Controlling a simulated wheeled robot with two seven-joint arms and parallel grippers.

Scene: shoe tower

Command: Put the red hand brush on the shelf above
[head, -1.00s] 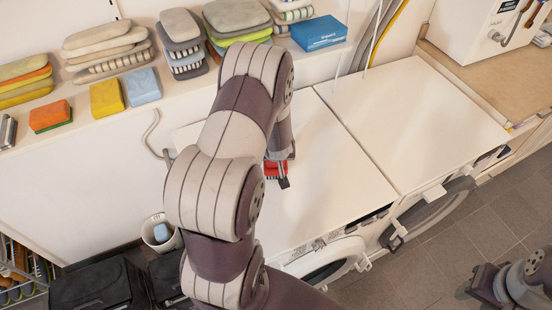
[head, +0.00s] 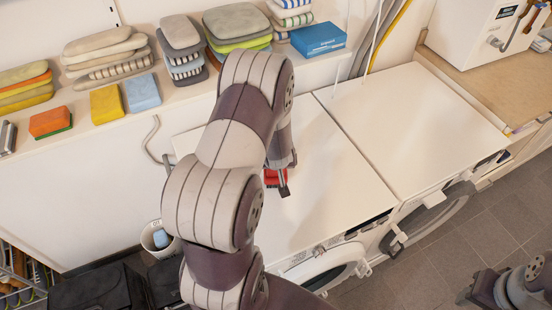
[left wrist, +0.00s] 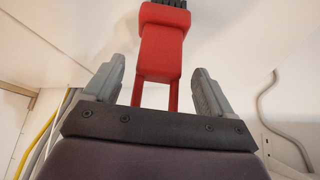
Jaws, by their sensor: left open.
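The red hand brush (head: 270,178) shows in the head view at the left part of the left white machine top, mostly hidden behind my left arm. In the left wrist view the brush (left wrist: 162,48) has a red body, dark bristles at its far end and a two-pronged red handle reaching back between my fingers. My left gripper (left wrist: 157,85) is open, one finger on each side of the handle with gaps visible. In the head view only part of the left gripper (head: 283,188) shows. The shelf (head: 195,92) runs along the wall behind. My right gripper (head: 478,290) is low at the right, its fingers unclear.
A bent grey pipe (head: 152,140) is beside the machine. The right machine top (head: 415,120) is clear.

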